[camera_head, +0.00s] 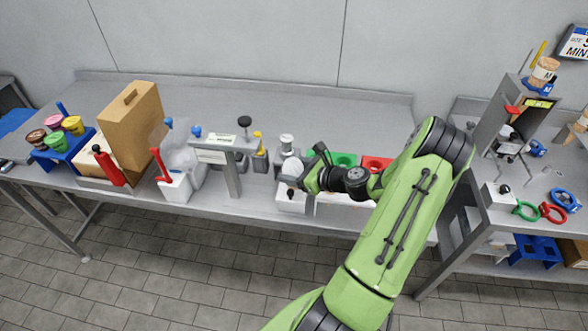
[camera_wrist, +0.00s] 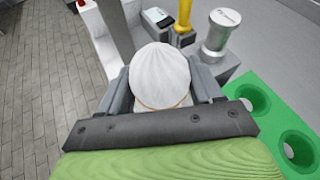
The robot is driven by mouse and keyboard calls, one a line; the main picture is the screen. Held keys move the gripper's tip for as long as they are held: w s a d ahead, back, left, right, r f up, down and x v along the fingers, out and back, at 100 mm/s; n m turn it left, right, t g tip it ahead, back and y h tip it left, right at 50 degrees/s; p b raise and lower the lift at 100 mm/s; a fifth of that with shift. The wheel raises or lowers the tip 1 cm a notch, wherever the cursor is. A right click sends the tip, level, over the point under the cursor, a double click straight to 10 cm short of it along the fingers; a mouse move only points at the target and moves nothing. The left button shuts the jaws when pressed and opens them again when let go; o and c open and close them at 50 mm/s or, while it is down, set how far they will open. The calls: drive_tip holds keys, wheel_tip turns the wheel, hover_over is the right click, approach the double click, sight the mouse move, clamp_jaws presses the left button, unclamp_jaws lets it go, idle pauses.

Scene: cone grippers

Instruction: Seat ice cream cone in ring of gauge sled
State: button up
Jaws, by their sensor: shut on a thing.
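An ice cream cone with a white, rounded top (camera_wrist: 160,76) is between the grey fingers of my gripper (camera_wrist: 161,92) in the wrist view. A strip of tan shows below the white; the rest of the cone is hidden. In the head view the white top (camera_head: 292,166) shows at the left end of my gripper (camera_head: 298,176), above the front part of the bench. My gripper is shut on the cone. I cannot make out for certain which fixture is the gauge sled, and its ring is not clearly visible.
A grey post with a labelled crossbeam (camera_head: 226,145) stands left of my gripper. A silver-topped cylinder (camera_wrist: 220,32) and a green holder with holes (camera_wrist: 262,108) are close by. A red holder (camera_head: 376,163) is right of it. The bench's back (camera_head: 310,105) is clear.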

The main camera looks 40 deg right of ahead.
drive_tip(key=shift+f, duration=0.15)
drive_tip(key=o, duration=0.9)
drive_tip(key=shift+s, duration=0.1)
drive_tip(key=p+v, duration=0.1)
drive_tip(key=v, duration=1.4)
drive_tip(key=shift+s, duration=0.25)
